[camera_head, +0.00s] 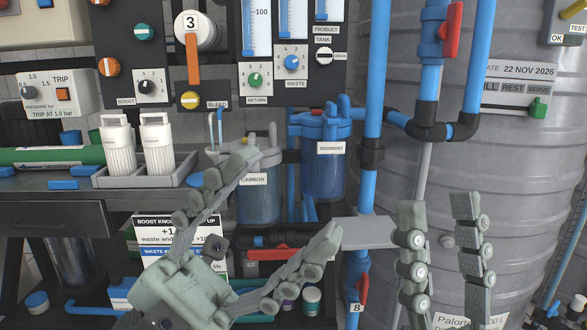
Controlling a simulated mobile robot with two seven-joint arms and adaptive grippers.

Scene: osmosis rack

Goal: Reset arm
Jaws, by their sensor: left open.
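My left gripper (290,194) reaches in from the lower left with its two grey fingers spread wide. Nothing is between them in its grasp. One finger overlaps the carbon filter housing (258,205) in the picture, and the other points toward a small grey plate (366,231). My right gripper (440,207) stands at the lower right with both fingers pointing up and a clear gap between them. It is in front of the large grey tank (520,170). Its palm is below the picture edge.
The sediment housing (325,170) and a blue vertical pipe (375,90) stand between the grippers. White bottles (118,148) sit in a grey tray on the left bench (50,195). A panel of knobs (145,88) is above. A red valve handle (362,288) is low in the middle.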

